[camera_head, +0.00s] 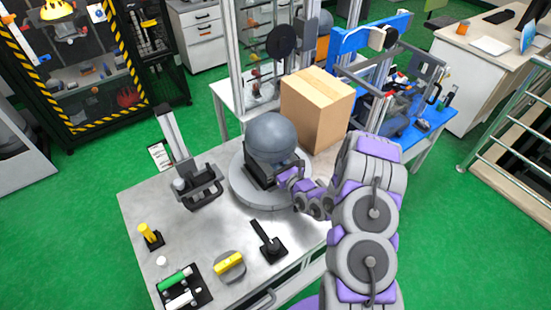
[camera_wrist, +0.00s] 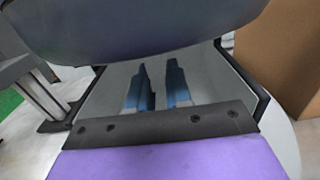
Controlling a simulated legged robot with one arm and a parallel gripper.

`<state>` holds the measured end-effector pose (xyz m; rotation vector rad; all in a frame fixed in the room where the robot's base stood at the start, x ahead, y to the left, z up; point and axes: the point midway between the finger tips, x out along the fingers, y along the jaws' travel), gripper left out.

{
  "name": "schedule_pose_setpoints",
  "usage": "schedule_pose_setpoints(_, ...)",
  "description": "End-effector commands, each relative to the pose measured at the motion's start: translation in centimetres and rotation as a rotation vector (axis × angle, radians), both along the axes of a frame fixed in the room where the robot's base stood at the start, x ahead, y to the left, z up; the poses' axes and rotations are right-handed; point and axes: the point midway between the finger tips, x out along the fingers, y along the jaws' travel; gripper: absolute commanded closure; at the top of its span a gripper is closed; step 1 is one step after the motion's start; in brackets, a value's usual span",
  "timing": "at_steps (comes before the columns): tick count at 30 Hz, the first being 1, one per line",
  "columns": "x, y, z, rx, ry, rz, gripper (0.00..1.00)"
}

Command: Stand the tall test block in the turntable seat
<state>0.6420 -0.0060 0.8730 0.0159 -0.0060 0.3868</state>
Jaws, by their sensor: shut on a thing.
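The round grey turntable (camera_head: 240,190) sits on the steel table. A large dark grey rounded body (camera_head: 270,135) with a black base stands over it, and its underside fills the top of the wrist view (camera_wrist: 130,30). My gripper (camera_head: 284,175) is low at the right side of that black base. In the wrist view my two blue-dark fingers (camera_wrist: 160,88) point away beneath the grey body. What lies between them is not clear. I cannot single out the tall test block, and the turntable seat is hidden.
A cardboard box (camera_head: 318,108) stands close behind the turntable. A black stand with a post (camera_head: 198,190) is to the left.

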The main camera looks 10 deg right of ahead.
Motion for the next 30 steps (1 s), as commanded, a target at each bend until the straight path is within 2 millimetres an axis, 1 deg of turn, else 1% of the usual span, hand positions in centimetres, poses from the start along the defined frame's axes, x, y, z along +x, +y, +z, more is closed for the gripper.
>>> schedule_pose_setpoints(3, 0.0, 0.25, -0.45, -0.001, -0.004, 0.002, 1.0)
schedule_pose_setpoints(6, 0.0, 0.35, -0.44, -0.002, -0.003, 0.002, 1.0)
schedule_pose_setpoints(13, 0.02, 0.04, -0.48, 0.002, -0.004, 0.001, 1.0)
schedule_pose_setpoints(19, 0.02, -0.08, -0.99, 0.003, -0.003, 0.0, 1.0)
schedule_pose_setpoints(20, 0.0, -0.06, -1.03, 0.003, -0.002, 0.0, 0.79)
schedule_pose_setpoints(27, 0.04, 0.17, -1.1, 0.0, 0.0, 0.001, 0.56)
schedule_pose_setpoints(30, 0.03, 0.22, -1.12, 0.0, 0.001, 0.001, 0.56)
